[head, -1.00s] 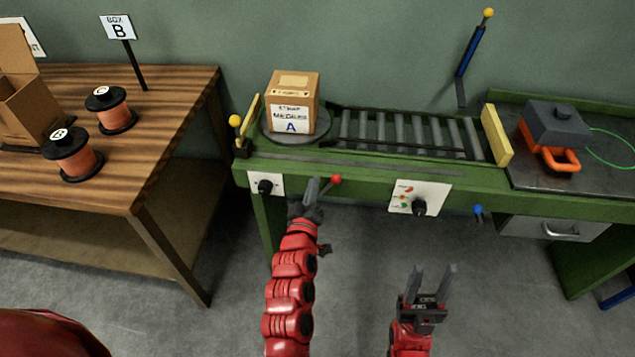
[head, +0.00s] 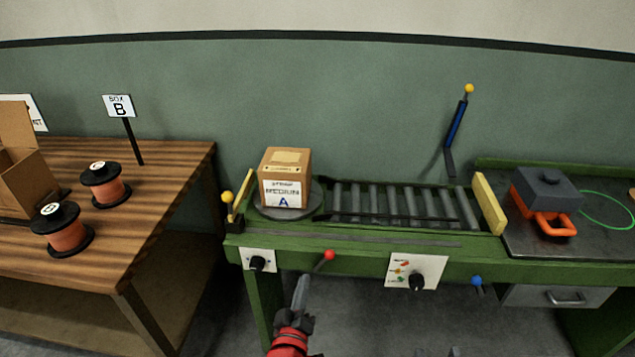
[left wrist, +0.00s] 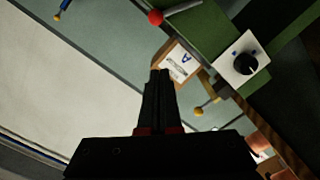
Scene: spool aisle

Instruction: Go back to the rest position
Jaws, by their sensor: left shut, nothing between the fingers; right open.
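My left gripper (head: 301,282) is shut and empty, in front of the green bench (head: 350,240), just left of and below the red-knobbed lever (head: 326,258). In the left wrist view its closed dark fingers (left wrist: 158,85) point towards the bench, with the red knob (left wrist: 155,17) beyond them. My right gripper (head: 438,352) is open; only its fingertips show at the bottom edge of the head view, well below the bench front.
A cardboard box marked A (head: 287,180) stands on a round plate left of the rollers (head: 400,205). A wooden table (head: 150,215) with spools (head: 101,186) is at left. A grey and orange device (head: 545,200) sits at right. Floor shows below the bench.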

